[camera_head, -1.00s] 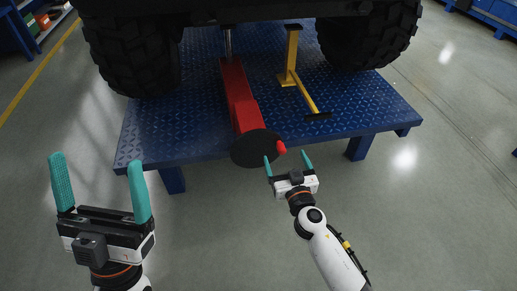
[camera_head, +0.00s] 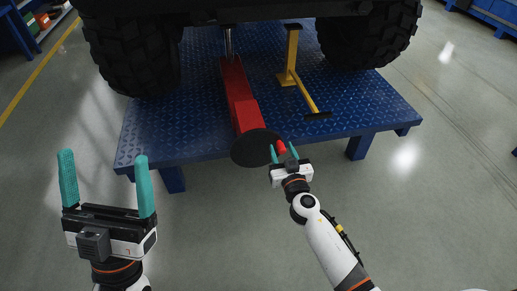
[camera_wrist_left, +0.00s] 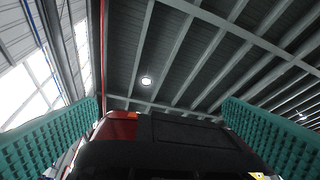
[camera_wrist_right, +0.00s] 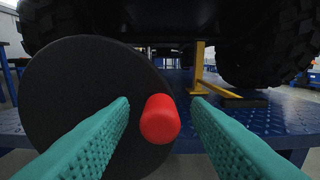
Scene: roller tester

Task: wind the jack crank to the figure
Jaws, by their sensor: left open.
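The red jack (camera_head: 240,98) lies on the blue platform, with a black crank disc (camera_head: 253,148) at its near end. A red crank knob (camera_head: 281,146) sticks out at the disc's right side. My right gripper (camera_head: 283,152) is open with the knob between its fingertips. In the right wrist view the knob (camera_wrist_right: 160,119) shows between the two teal fingers, with gaps on both sides, and the disc (camera_wrist_right: 75,90) fills the left. My left gripper (camera_head: 103,160) is open and empty, low at the left, pointing up. I see no readable figure.
The blue platform (camera_head: 150,140) carries a vehicle with a left tire (camera_head: 130,60) and a right tire (camera_head: 375,35). A yellow stand (camera_head: 291,75) stands right of the jack. The floor in front is free.

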